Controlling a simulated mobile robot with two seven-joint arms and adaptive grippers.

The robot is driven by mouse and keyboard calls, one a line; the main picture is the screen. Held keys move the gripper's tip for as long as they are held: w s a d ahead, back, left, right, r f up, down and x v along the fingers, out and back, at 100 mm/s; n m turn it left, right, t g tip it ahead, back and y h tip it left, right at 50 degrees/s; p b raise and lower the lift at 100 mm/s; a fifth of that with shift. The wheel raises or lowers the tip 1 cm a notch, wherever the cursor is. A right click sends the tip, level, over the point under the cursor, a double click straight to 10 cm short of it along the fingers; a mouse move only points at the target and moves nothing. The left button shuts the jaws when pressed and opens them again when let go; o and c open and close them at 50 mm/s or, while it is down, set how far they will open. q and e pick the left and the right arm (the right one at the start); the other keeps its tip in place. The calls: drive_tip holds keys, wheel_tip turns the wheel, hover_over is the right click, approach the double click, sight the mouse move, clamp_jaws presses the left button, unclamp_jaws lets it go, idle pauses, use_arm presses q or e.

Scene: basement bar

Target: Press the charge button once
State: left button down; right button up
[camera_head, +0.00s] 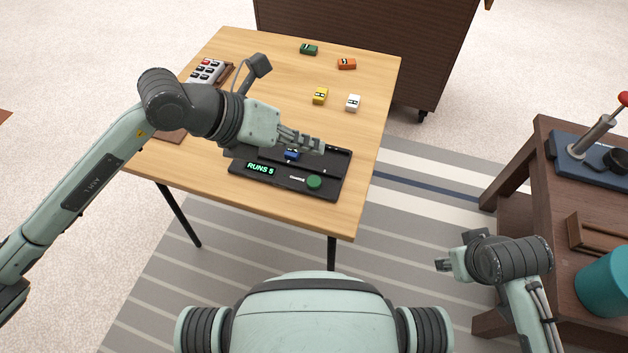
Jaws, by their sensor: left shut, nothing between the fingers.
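A black device (332,195) lies at the near edge of the wooden table. Its lit green display (261,168) reads "RUNS 5". A round green button (314,182) sits on its front right, beside a small light label too small to read surely. A small blue block (292,155) is at the device's middle, partly hidden by my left gripper. My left gripper (318,146) is shut and empty, over the device's back part, beyond the green button in the picture. My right gripper (442,265) is low at the right, away from the table; its fingers are unclear.
Green (309,49), orange (347,64), yellow (320,96) and white (353,102) toy blocks stand on the wooden table (280,80). A dark side table (545,150) with a teal pot (608,282) is right.

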sight(310, 182)
use_arm(q)
wheel_tip(310, 182, down, 3)
drive_tip(key=shift+r+b, duration=0.2)
drive_tip(key=shift+b, duration=0.55)
drive_tip(key=shift+f+b, duration=0.75)
drive_tip(key=shift+f, duration=0.2)
wheel_tip(310, 182, down, 2)
drive_tip(key=shift+f+b, duration=0.1)
drive_tip(key=shift+b, duration=0.7)
drive_tip(key=shift+f, duration=0.1)
use_arm(e)
drive_tip(key=w+a+r+n+t+y, duration=0.2)
drive_tip(key=w+a+r+t+y, duration=0.3)
drive_tip(key=w+a+r+t, duration=0.5)
drive_tip(key=shift+w+a+r+t, duration=0.4)
drive_tip(key=shift+w+a+r, duration=1.25)
drive_tip(key=shift+a+r, duration=0.55)
drive_tip(key=shift+f, duration=0.15)
use_arm(q)
drive_tip(key=shift+f+b, duration=0.4)
drive_tip(key=shift+f, duration=0.05)
use_arm(e)
drive_tip(key=shift+f, duration=0.25)
